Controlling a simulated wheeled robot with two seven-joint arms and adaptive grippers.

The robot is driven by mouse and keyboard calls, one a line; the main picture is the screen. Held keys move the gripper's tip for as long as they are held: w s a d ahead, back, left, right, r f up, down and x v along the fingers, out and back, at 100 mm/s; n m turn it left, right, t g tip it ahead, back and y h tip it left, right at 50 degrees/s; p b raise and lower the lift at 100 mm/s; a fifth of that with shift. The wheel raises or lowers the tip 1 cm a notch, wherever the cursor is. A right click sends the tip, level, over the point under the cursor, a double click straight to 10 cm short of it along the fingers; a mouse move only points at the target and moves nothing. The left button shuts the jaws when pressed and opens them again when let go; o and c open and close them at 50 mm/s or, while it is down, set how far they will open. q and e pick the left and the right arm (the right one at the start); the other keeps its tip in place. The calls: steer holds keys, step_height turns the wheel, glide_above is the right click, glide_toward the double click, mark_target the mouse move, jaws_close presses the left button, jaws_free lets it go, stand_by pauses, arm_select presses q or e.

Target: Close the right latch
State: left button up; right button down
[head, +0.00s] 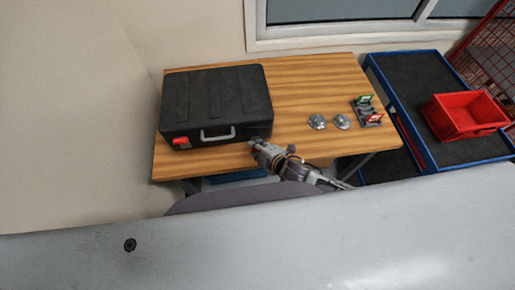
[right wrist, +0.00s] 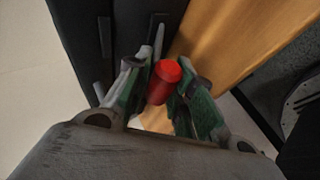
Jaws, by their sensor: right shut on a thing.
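A closed black case (head: 215,100) lies on the wooden table (head: 300,85), with a grey handle (head: 217,135) on its front side. One red latch (head: 181,142) shows at the left of the case front. My right gripper (head: 257,143) is at the right front corner of the case and hides the right latch in the head view. In the right wrist view, the red right latch (right wrist: 163,80) is between the two green-padded fingers of my right gripper (right wrist: 161,92), which is shut on it. I cannot tell the latch's angle. My left gripper is not in view.
Two small metal parts (head: 330,122) and a dark holder with green and red pieces (head: 368,112) are on the table's right. A blue-edged cart (head: 410,85) with a red bin (head: 466,116) stands beyond it. The table's back right is clear.

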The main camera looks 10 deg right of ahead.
steer(key=shift+g, duration=0.9)
steer(key=c, duration=1.3)
jaws_free()
steer(key=shift+r, duration=0.15)
steer(key=shift+w+r, duration=0.1)
steer(key=shift+w, duration=0.05)
steer(key=shift+r, duration=0.15)
steer(key=shift+v, duration=5.95)
